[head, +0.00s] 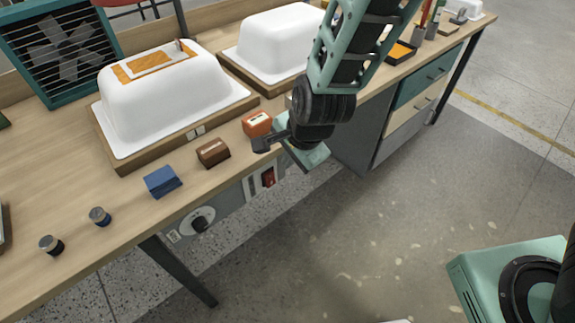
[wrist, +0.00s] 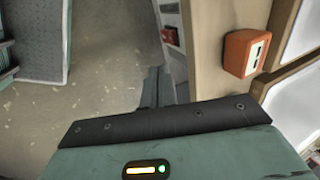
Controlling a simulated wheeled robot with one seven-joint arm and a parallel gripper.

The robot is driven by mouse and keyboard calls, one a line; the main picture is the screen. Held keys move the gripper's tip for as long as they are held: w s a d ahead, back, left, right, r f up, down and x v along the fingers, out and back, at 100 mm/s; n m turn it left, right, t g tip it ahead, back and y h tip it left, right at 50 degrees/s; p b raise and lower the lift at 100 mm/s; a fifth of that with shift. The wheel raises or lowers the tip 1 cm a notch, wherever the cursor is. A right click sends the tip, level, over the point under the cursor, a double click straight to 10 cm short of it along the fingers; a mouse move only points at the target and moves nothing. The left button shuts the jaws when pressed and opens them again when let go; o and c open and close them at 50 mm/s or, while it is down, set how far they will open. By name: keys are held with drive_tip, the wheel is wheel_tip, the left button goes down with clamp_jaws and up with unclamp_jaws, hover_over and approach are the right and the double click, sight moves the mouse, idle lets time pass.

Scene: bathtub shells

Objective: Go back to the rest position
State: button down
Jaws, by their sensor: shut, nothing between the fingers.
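My gripper (head: 263,145) hangs at the front edge of the wooden bench (head: 110,245), close to an orange box (head: 257,124) in the head view. In the wrist view its dark fingers (wrist: 156,86) are together with nothing between them. There the orange box (wrist: 243,53) sits on the bench to the right, apart from the fingers. My arm comes down from the top of the head view and hides part of the bench behind it.
A white tub shell (head: 165,100) on a wooden base bears an orange pad. A second white shell (head: 275,45) stands behind. A brown block (head: 213,152), a blue block (head: 162,181) and two small cylinders line the front edge. Open floor (head: 370,230) lies to the right.

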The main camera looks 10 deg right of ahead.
drive_tip(key=shift+r, duration=0.5)
drive_tip(key=s+d+r+n+g+p, duration=0.1)
drive_tip(key=s+d+r+n, duration=0.3)
drive_tip(key=s+r+n, duration=0.3)
drive_tip(key=s+d+r+n+g+h+p, duration=0.1)
drive_tip(key=s+d+r+n+g, duration=0.1)
drive_tip(key=s+d+r+n, duration=0.3)
drive_tip(key=s+r+n, duration=0.3)
drive_tip(key=s+n, duration=0.3)
drive_tip(key=shift+s+r+n+h, duration=0.2)
drive_tip(key=shift+s+n+h, duration=0.1)
drive_tip(key=shift+s+n, duration=0.1)
